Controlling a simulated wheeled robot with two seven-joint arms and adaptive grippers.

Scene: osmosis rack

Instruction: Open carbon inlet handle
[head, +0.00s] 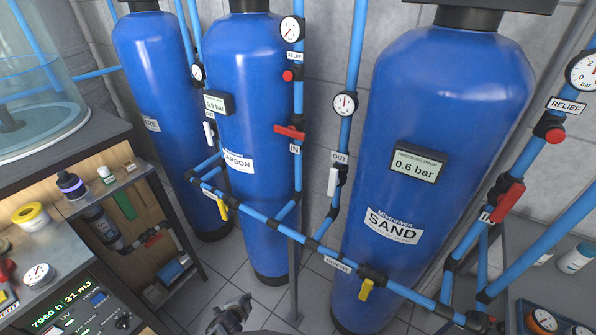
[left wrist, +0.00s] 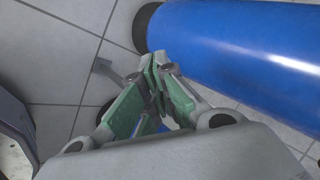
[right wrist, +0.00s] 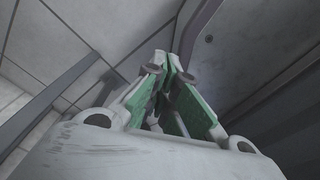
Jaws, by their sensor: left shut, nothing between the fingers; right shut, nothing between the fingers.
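The carbon tank (head: 247,150) is a tall blue cylinder with a CARBON label, left of centre in the head view. Its inlet handle (head: 290,132) is a red lever above the IN label, on the vertical blue pipe at the tank's right side. The lever lies roughly crosswise to that pipe. My left gripper (head: 240,303) is low at the bottom of the head view, well below the handle and touching nothing. Its fingers are together and empty in the left wrist view (left wrist: 157,62). My right gripper shows only in the right wrist view (right wrist: 170,65), shut and empty.
The sand tank (head: 435,140) stands at right with a red inlet handle (head: 508,199). A horizontal blue pipe with yellow valves (head: 366,289) crosses in front of the tanks. A white outlet handle (head: 333,181) hangs near the middle. A cluttered workbench (head: 75,225) fills the left.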

